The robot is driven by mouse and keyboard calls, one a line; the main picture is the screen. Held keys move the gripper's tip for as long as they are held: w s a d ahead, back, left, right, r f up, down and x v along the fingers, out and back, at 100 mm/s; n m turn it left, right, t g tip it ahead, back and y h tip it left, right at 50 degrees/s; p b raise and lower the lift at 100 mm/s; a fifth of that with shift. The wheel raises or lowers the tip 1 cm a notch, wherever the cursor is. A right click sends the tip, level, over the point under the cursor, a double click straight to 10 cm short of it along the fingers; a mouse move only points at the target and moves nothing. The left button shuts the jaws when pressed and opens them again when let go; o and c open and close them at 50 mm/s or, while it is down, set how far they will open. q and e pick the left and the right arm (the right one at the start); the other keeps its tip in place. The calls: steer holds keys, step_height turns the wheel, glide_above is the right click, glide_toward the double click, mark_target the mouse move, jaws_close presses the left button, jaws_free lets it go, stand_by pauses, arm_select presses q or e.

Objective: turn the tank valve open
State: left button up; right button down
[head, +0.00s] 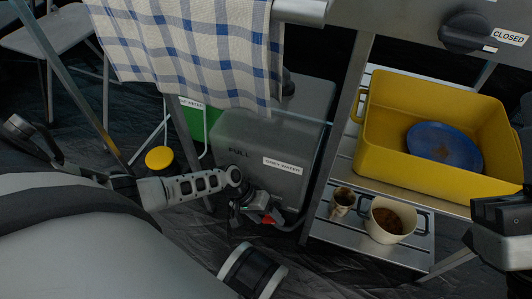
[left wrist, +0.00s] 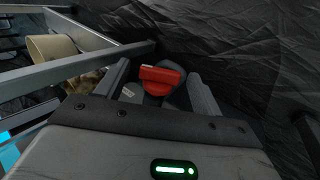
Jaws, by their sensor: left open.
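The grey water tank (head: 262,150) stands on the ground under the counter in the head view. It bears the word FULL and a GREY WATER label. Its red valve handle (head: 269,219) is low at the front, partly hidden by my left gripper (head: 250,210). In the left wrist view the red handle (left wrist: 160,78) lies between the two fingers of my left gripper (left wrist: 160,88), which are open, with visible gaps on both sides. I cannot tell whether a finger touches it. Part of my right arm shows at the right edge; its fingertips are not clear.
A metal shelf (head: 335,230) beside the tank holds a yellow tub (head: 400,168) with a blue plate (head: 445,146), a cup (head: 384,207) and a small pot (head: 342,201). A checked towel (head: 190,45) hangs above. A dark knob (head: 467,31) is labelled CLOSED. Frame legs stand close by.

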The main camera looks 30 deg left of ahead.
arm_select(q)
steer(key=shift+c, duration=0.4)
steer(key=c, duration=0.9)
